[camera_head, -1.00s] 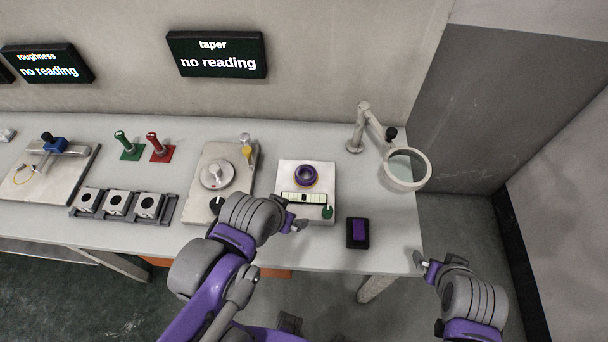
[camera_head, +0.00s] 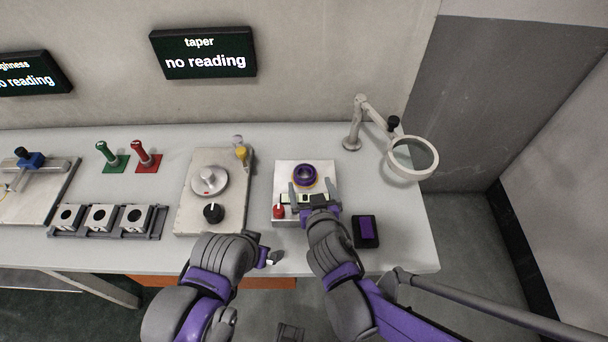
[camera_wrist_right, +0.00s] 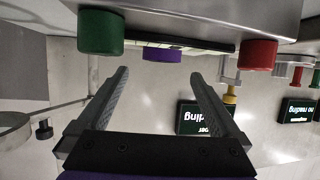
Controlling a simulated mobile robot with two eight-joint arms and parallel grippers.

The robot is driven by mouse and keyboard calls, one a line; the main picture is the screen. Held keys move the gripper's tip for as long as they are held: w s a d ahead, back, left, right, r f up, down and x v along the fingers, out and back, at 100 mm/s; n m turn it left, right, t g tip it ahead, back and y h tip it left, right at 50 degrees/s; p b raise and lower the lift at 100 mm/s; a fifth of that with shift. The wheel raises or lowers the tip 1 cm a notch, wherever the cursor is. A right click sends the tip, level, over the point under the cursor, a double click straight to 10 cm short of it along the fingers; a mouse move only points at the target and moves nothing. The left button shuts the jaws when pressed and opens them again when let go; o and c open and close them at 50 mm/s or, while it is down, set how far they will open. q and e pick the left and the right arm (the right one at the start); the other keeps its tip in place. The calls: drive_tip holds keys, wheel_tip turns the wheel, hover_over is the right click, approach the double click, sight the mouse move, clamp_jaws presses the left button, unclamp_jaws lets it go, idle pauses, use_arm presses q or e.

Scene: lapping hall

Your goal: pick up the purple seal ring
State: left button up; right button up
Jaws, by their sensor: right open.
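The purple seal ring (camera_head: 304,181) lies flat on a white square instrument (camera_head: 284,172) on the bench. It also shows in the wrist view (camera_wrist_right: 162,55), upside down and partly hidden by the instrument's dark display edge. My right gripper (camera_head: 311,191) is open and empty, just in front of the ring and over the display strip. In the wrist view its two fingers (camera_wrist_right: 158,85) point toward the ring, which sits between their lines. My left gripper (camera_head: 269,257) is at the bench's front edge, left of the instrument, away from the ring; its jaws are unclear.
A red knob (camera_head: 279,211) is at the instrument's front left; a green knob (camera_wrist_right: 100,32) shows in the wrist view. A dark box with a purple top (camera_head: 366,230) stands right. A magnifier lamp (camera_head: 412,176) stands behind right. A plate with a dial (camera_head: 210,181) stands left.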

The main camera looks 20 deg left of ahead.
sight(303, 169)
drive_tip(key=shift+f+x, duration=0.15)
drive_tip(key=shift+x, duration=1.35)
drive_tip(key=shift+f+x, duration=0.1)
drive_tip(key=shift+x, duration=1.35)
drive_tip(key=shift+s, duration=0.15)
drive_tip(key=shift+c, duration=0.3)
drive_tip(key=shift+a+r, duration=0.1)
drive_tip(key=c, duration=1.4)
